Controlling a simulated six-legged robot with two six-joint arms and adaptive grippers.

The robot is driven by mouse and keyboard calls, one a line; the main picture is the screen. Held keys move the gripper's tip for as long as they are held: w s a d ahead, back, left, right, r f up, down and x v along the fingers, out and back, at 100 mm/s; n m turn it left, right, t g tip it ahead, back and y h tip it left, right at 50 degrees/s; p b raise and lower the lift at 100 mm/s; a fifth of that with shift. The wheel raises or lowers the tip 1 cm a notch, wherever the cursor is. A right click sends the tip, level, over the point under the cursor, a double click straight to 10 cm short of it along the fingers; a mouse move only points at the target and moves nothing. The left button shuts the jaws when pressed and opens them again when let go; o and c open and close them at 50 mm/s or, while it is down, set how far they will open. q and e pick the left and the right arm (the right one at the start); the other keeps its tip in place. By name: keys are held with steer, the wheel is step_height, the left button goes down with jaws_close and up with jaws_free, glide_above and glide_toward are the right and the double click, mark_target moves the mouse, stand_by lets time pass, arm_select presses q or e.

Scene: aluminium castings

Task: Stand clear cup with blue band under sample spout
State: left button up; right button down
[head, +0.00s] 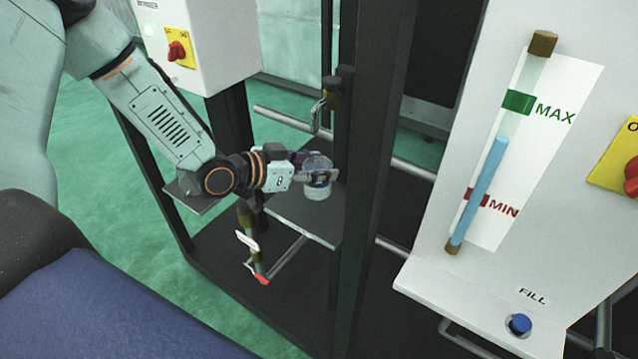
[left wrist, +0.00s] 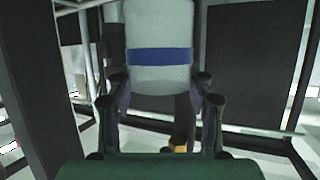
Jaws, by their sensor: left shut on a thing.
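The clear cup (head: 317,191) is held in my left gripper (head: 312,174) and looks about upright in the head view. In the left wrist view the cup (left wrist: 160,25) shows its blue band between the two fingers, which close on its sides. The sample spout (head: 321,108), a small metal tap on a dark post, is above the cup in the head view. A grey shelf plate (head: 300,218) lies below the cup. I cannot tell whether the cup's base touches the plate. My right gripper is not in view.
The dark post (head: 366,200) stands just right of the cup. A red-tipped handle (head: 262,279) hangs below the plate. At right is a white panel with a level gauge (head: 487,180) and a blue FILL button (head: 519,324). A white box with a red switch (head: 178,51) is at upper left.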

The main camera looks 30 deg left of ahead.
arm_select(q)
steer(key=f, duration=0.2)
steer(key=a+f, duration=0.1)
steer(key=f, duration=0.1)
steer(key=shift+b, duration=0.35)
steer(key=shift+f, duration=0.25)
steer(key=shift+d+r, duration=0.15)
steer(key=shift+d, duration=0.25)
steer(key=o, duration=0.5)
steer(key=shift+w+f, duration=0.1)
steer(key=shift+f, duration=0.15)
steer(key=shift+c, duration=0.2)
steer(key=o, duration=0.3)
steer(key=shift+a, duration=0.35)
steer(key=shift+o, duration=0.9)
steer(key=shift+d+r, duration=0.1)
steer(key=shift+d, duration=0.15)
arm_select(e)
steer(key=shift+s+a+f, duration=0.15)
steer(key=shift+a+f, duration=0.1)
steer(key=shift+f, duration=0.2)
